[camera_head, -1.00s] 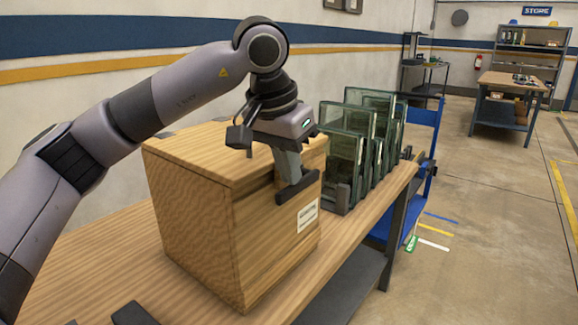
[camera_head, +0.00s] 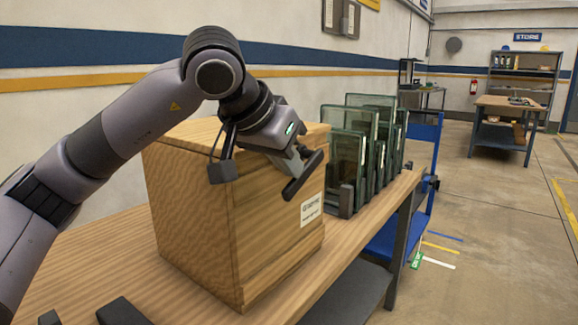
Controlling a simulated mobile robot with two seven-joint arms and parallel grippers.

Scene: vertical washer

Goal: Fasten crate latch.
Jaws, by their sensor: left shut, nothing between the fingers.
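The wooden crate (camera_head: 200,215) stands on the workbench with its lid down, and a white label (camera_head: 311,209) is on its right-hand face. My left gripper (camera_head: 303,176) is at the upper part of that face, tilted, with its dark fingers shut and nothing held. I cannot tell whether the fingers touch the crate. The latch is not distinguishable; the gripper covers the area just below the lid edge. My right gripper is not in view.
Glass panes (camera_head: 352,150) stand in a rack just behind the crate on the wooden workbench (camera_head: 100,255). Dark items (camera_head: 122,312) lie at the bench's front left. A blue cart (camera_head: 405,215) stands beyond the bench, with open floor to the right.

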